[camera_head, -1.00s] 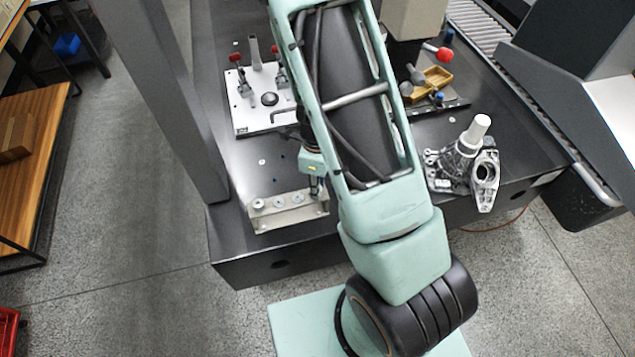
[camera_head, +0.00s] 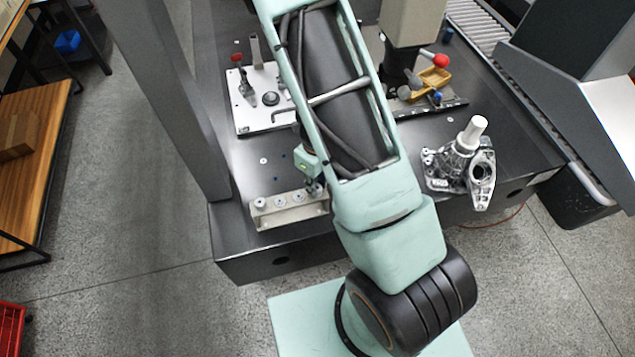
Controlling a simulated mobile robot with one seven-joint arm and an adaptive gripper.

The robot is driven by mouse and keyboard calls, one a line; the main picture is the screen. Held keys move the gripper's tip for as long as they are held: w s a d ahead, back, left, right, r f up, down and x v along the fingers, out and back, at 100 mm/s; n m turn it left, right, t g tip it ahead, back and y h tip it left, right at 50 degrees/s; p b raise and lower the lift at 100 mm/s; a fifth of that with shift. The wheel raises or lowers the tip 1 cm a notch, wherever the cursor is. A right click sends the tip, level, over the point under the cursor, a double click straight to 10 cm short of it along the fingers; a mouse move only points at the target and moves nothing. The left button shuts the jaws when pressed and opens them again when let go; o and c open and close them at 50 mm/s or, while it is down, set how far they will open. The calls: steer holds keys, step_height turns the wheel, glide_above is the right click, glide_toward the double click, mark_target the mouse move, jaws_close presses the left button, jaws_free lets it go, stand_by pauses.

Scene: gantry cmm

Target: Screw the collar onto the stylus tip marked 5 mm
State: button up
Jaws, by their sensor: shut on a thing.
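A pale metal rack (camera_head: 290,217) stands at the front left of the dark table. Several round grey pieces sit along its top, among them one at the left end (camera_head: 260,203). The 5 mm marking is too small to read, so I cannot tell which piece is that tip. My gripper (camera_head: 314,187) is at the right end of the rack, just above its top and partly behind my arm. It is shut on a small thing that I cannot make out. I cannot tell whether that thing is the collar or whether it touches a tip.
A grey metal casting with a white cylinder (camera_head: 468,150) stands to the right. A grey upright (camera_head: 165,90) rises at left.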

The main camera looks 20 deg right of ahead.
steer(key=shift+w+d+m+p, duration=0.15)
steer(key=shift+m+p, duration=0.3)
steer(key=shift+m, duration=0.45)
steer(key=shift+w+a+m+p, duration=0.15)
steer(key=shift+m+p, duration=0.3)
steer(key=shift+m, duration=0.45)
steer(key=shift+d, duration=0.1)
steer(key=shift+r+m+p, duration=0.15)
steer(key=shift+m+p, duration=0.3)
steer(key=shift+m, duration=0.15)
steer(key=m, duration=0.4)
steer(key=shift+d, duration=0.1)
steer(key=o, duration=0.9)
steer(key=shift+s+f, duration=0.1)
steer(key=shift+f, duration=0.1)
steer(key=shift+o, duration=0.2)
steer(key=shift+s, duration=0.1)
